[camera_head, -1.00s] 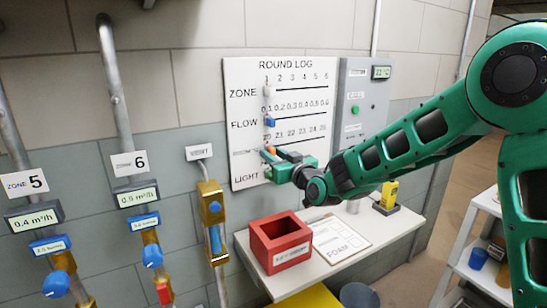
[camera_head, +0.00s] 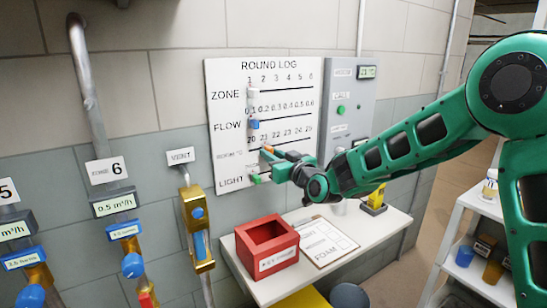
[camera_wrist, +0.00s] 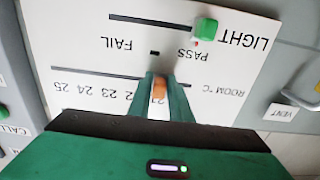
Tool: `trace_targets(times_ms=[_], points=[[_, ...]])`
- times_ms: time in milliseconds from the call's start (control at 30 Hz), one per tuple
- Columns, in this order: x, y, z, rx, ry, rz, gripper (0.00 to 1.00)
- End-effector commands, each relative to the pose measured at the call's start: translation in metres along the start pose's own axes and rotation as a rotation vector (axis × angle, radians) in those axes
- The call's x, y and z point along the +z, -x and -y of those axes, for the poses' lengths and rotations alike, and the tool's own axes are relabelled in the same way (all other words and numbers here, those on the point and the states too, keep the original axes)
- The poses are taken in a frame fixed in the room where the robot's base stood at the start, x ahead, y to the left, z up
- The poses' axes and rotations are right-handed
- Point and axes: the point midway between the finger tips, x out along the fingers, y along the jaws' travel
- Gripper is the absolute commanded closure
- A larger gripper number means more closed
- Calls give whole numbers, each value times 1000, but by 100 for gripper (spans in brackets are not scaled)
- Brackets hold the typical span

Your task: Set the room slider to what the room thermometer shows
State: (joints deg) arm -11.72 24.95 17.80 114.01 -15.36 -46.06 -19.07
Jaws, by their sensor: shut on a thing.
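The white ROUND LOG board (camera_head: 222,80) on the wall has slider rows for zone, flow, room and light. My gripper (camera_head: 271,155) is at the room row, shut on the orange room slider (camera_wrist: 160,86). In the wrist view, upside down, my gripper (camera_wrist: 160,80) holds the slider near the 21 mark, which the fingers partly cover.
The green light slider (camera_head: 256,179) lies just below my gripper. The blue flow slider (camera_head: 253,124) and white zone slider (camera_head: 252,92) are above. A shelf (camera_head: 235,265) below carries a red bin (camera_head: 267,246) and a clipboard (camera_head: 325,240). Pipes with valves stand at left.

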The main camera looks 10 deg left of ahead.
Motion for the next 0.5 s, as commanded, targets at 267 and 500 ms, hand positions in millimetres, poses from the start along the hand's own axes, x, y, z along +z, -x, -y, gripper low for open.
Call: trace_targets(times_ms=[267, 500], points=[[0, 0, 2, -1, 0, 1, 66], [0, 3, 2, -2, 1, 1, 66]])
